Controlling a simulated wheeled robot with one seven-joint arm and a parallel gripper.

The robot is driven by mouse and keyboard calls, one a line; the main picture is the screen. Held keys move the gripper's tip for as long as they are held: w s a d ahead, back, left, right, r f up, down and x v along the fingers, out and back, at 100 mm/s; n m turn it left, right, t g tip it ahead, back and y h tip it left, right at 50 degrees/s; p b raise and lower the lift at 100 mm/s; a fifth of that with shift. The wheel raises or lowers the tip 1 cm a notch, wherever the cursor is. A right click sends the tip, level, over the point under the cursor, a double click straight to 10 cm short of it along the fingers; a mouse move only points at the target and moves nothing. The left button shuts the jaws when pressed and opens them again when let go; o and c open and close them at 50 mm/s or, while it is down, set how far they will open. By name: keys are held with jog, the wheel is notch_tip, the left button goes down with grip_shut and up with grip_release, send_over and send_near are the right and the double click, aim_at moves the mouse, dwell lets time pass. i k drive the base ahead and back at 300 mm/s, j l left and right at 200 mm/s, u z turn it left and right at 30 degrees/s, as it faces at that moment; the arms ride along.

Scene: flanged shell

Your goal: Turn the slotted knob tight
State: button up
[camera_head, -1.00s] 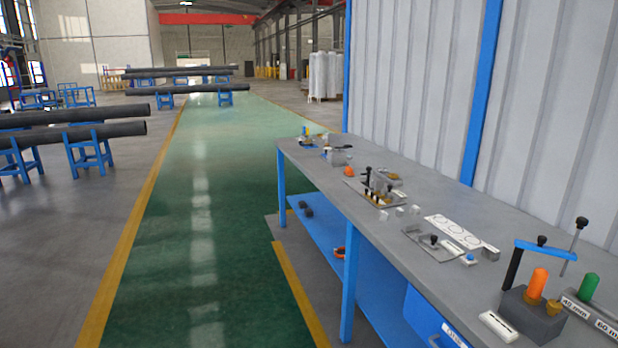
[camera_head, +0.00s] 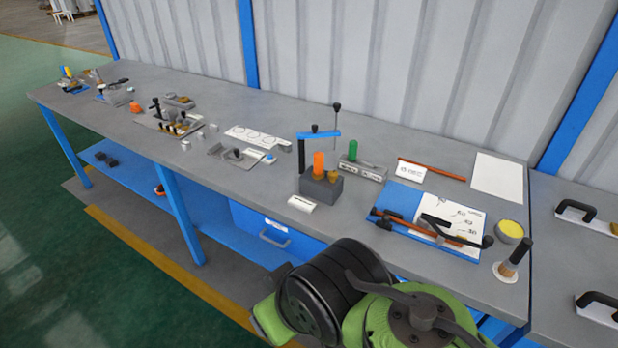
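I cannot make out the slotted knob for certain; several small fixtures on the long grey workbench (camera_head: 430,150) have knobs too small to tell apart. A flat grey plate fixture with a dark knob (camera_head: 236,154) lies near the bench's middle. A fixture with several dark and brass-coloured posts (camera_head: 170,122) stands further left. A dark grey block (camera_head: 320,187) holds an orange handle (camera_head: 318,165) and a brass-coloured piece. Green and black links of my arm show at the bottom, in front of the bench; my gripper is not in view.
A blue mat (camera_head: 400,200) with tools and a sheet lies at the right, near a yellow-filled cup (camera_head: 509,231) and a wooden-handled tool (camera_head: 510,262). A green-handled piece (camera_head: 352,151) stands behind the block. Green floor is open at left.

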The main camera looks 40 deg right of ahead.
aim_at(333, 175)
jog(key=z, duration=1.35)
jog(key=i+j+u, duration=0.1)
jog(key=i+u, duration=0.3)
jog(key=i+j+u, duration=0.1)
jog(key=u, duration=0.3)
jog(key=i+l+u, duration=0.1)
jog(key=i+u, duration=0.35)
jog(key=k, duration=0.05)
